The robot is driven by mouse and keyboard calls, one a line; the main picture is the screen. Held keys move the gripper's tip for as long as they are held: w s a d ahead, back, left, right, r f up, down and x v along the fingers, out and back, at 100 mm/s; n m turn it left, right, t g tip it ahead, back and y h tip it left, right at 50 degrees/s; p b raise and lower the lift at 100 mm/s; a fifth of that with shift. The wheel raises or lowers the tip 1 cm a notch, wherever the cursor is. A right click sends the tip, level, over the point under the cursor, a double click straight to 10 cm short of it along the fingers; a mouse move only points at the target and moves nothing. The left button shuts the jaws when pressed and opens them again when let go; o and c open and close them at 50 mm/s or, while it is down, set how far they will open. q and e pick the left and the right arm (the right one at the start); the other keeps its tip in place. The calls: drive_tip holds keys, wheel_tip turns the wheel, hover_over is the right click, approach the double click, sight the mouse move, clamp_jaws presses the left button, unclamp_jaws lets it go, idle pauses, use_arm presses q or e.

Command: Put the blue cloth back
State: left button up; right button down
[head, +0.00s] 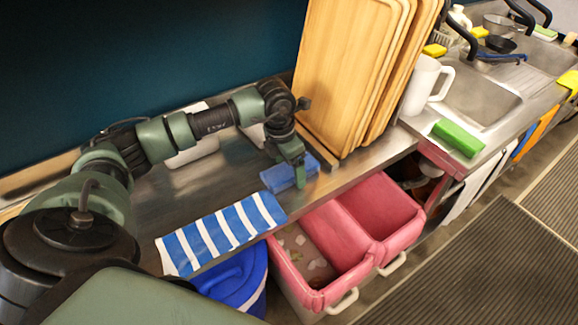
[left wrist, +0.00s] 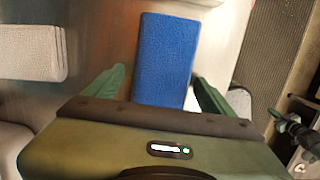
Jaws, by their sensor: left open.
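A plain blue, block-shaped folded cloth (head: 277,178) lies on the metal counter below my left gripper (head: 297,178). In the left wrist view the blue cloth (left wrist: 166,55) lies between the lines of the two green fingers of my left gripper (left wrist: 160,90). The fingers are spread wider than the cloth, with a gap on each side. I cannot tell how high the fingertips are above the counter. A blue and white striped cloth (head: 222,232) lies at the counter's front edge.
Wooden trays (head: 335,70) stand upright right behind the blue cloth. A white jug (head: 421,85) and green sponge (head: 458,137) are to the right. Pink bins (head: 377,205) are below the counter edge. White items (left wrist: 30,52) lie left in the wrist view.

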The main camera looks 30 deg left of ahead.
sight(283, 171)
use_arm(q)
drive_tip(key=shift+r+p, duration=0.3)
drive_tip(key=shift+r, duration=0.1)
wheel_tip(283, 171, up, 12)
drive_tip(key=s+b, duration=0.1)
drive_tip(key=b, duration=0.2)
drive_tip(key=shift+s+a+f, duration=0.25)
drive_tip(key=shift+s+a, duration=0.05)
drive_tip(key=shift+a, duration=0.05)
